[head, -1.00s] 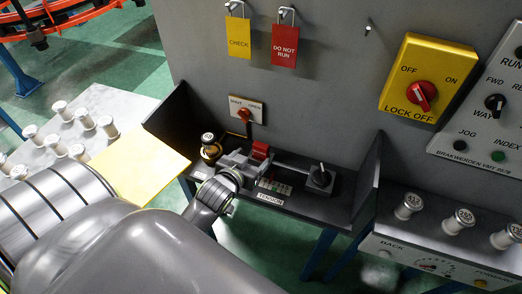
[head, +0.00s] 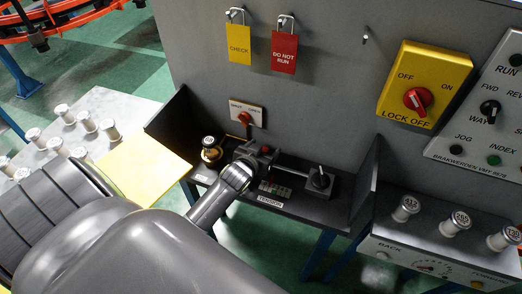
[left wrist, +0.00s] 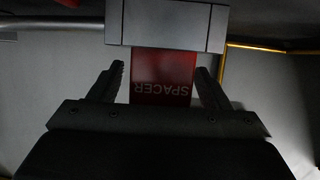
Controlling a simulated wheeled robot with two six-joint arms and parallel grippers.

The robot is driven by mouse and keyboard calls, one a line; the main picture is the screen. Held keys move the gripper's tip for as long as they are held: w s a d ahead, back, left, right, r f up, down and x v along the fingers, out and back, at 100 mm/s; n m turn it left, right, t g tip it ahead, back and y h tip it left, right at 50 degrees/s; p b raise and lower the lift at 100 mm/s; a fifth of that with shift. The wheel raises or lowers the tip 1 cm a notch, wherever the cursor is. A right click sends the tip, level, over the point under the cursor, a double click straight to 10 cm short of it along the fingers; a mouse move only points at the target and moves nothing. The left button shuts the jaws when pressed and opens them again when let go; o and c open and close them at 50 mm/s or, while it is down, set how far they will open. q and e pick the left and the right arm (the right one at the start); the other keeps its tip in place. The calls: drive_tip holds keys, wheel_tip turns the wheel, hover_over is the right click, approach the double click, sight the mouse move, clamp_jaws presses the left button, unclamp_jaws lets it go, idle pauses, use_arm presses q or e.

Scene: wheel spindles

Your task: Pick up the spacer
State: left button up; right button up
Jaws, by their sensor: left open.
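The red spacer (left wrist: 165,78), lettered SPACER, shows in the left wrist view against a light grey block (left wrist: 168,24). My left gripper (left wrist: 162,82) is open, with one finger on each side of the spacer and a visible gap at each side. In the head view my left gripper (head: 258,156) is over the unit on the dark shelf, and only a small red part of the spacer (head: 265,150) shows. The rest is hidden by the gripper. My right gripper is not in view.
The dark shelf (head: 300,206) has raised side walls. A yellow plate (head: 150,170) and a table of several white spindles lie left. A grey wall stands behind.

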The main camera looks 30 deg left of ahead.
use_arm(q)
drive_tip(key=shift+c, duration=0.3)
drive_tip(key=c, duration=1)
drive_tip(key=shift+r, duration=0.25)
drive_tip(key=shift+c, duration=0.2)
